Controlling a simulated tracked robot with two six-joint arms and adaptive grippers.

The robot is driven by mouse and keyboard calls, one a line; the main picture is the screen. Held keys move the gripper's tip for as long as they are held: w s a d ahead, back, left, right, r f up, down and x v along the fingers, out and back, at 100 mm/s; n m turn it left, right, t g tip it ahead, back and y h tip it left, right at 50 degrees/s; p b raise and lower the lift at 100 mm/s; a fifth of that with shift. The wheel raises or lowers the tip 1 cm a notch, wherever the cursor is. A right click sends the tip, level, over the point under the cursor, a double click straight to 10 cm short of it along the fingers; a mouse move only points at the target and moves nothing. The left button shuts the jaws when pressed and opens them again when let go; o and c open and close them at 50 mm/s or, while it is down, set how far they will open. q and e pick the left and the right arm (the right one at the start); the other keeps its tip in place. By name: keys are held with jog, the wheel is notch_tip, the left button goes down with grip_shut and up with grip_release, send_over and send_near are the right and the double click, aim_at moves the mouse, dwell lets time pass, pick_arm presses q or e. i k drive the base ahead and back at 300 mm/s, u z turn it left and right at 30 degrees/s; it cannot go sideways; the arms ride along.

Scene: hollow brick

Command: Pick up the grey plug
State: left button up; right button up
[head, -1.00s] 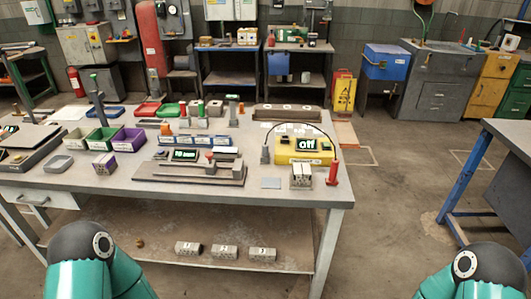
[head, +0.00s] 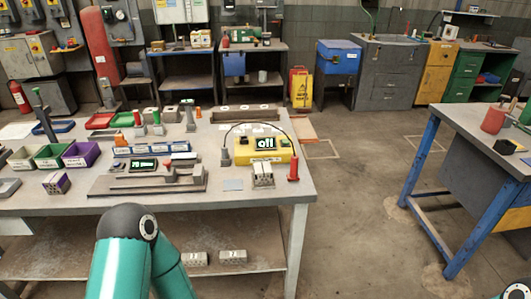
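The workbench (head: 286,188) carries several small plug-like pieces. A grey upright piece (head: 226,157) stands left of the yellow device (head: 262,149), at one end of a black cable. A dark grey upright piece (head: 189,116) stands farther back. The pieces are small, and I cannot tell for sure which is the grey plug. A red upright piece (head: 293,168) stands near the right edge, beside a grey hollow brick (head: 263,174). Neither of my grippers is in view. A teal joint of my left arm shows low at the left of centre, and a bit of my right arm at the bottom right corner.
Green (head: 51,163) and purple (head: 82,158) bins and a grey fixture (head: 150,181) fill the bench's left part. Bricks (head: 232,257) lie on the lower shelf. A second bench with blue legs (head: 422,158) stands right. Open floor (head: 360,190) lies between the benches.

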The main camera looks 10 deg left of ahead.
aim_at(225, 150)
jog(key=u, duration=0.25)
jog(key=i, duration=0.2)
jog(key=z, duration=1.85)
jog(key=k, duration=0.45)
jog(key=u, duration=0.8)
jog(key=k, duration=0.85)
jog(key=u, duration=1.05)
jog(key=i, duration=1.45)
jog(key=z, duration=0.7)
